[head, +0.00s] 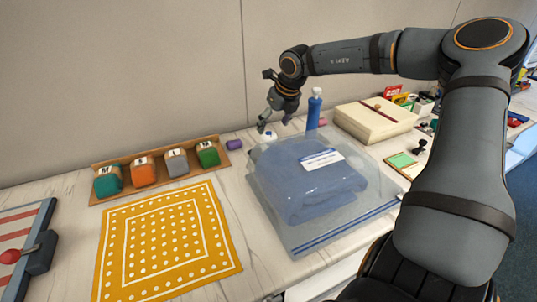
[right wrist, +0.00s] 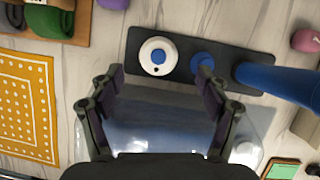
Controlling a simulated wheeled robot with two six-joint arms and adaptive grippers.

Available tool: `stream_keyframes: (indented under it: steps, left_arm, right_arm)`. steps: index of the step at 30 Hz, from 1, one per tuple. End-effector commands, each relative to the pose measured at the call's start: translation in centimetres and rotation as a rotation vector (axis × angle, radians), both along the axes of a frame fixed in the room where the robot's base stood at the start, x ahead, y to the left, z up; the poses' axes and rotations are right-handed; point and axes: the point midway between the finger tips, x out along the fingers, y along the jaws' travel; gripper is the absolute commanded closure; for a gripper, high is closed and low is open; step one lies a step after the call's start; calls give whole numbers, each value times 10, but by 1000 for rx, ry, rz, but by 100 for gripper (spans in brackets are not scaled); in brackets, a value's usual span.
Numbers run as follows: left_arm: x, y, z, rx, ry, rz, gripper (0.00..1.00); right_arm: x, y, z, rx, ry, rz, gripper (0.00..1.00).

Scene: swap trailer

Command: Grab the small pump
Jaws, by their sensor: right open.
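My right gripper (head: 275,121) is open and points down above the back of the table, behind a clear bag (head: 375,219) of folded blue cloth. In the right wrist view its fingers (right wrist: 161,76) are spread, with nothing between them touching. A round white thing with a blue centre (right wrist: 150,45) stands on a dark tray (right wrist: 226,58), just beyond the gap between the fingertips. A small blue round thing (right wrist: 199,57) is beside it, partly behind the right finger. A tall blue cylinder (head: 314,110) with a pale top stands at the right. I cannot tell which is the small pump.
A cardboard holder (head: 103,167) with several coloured rolled items and a yellow dotted cloth (head: 170,245) lie at the left. A purple item (head: 235,144) is near the wall. A cream stack (head: 373,127) is at the right. The wall stands close behind the gripper.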

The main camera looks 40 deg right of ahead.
Motion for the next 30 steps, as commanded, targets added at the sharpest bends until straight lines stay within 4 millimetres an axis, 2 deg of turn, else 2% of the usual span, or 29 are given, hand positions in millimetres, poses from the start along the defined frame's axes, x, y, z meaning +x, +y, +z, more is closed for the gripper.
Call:
stream_keyframes:
  steps: [1, 10, 18, 26, 30]
  left_arm:
    - [-1, 0, 5, 0, 1, 0, 52]
    - [-1, 0, 8, 0, 2, 0, 52]
    - [-1, 0, 12, 0, 2, 0, 52]
    - [-1, 0, 12, 0, 1, 0, 52]
    - [-1, 0, 12, 0, 0, 0, 52]
  right_arm:
    - [2, 0, -5, 0, 6, 0, 24]
    - [8, 0, -18, -1, 5, 2, 24]
    - [23, -1, -57, 0, 6, 1, 24]
    - [25, -1, -61, 1, 2, 1, 24]
    - [25, -1, -61, 1, 2, 1, 41]
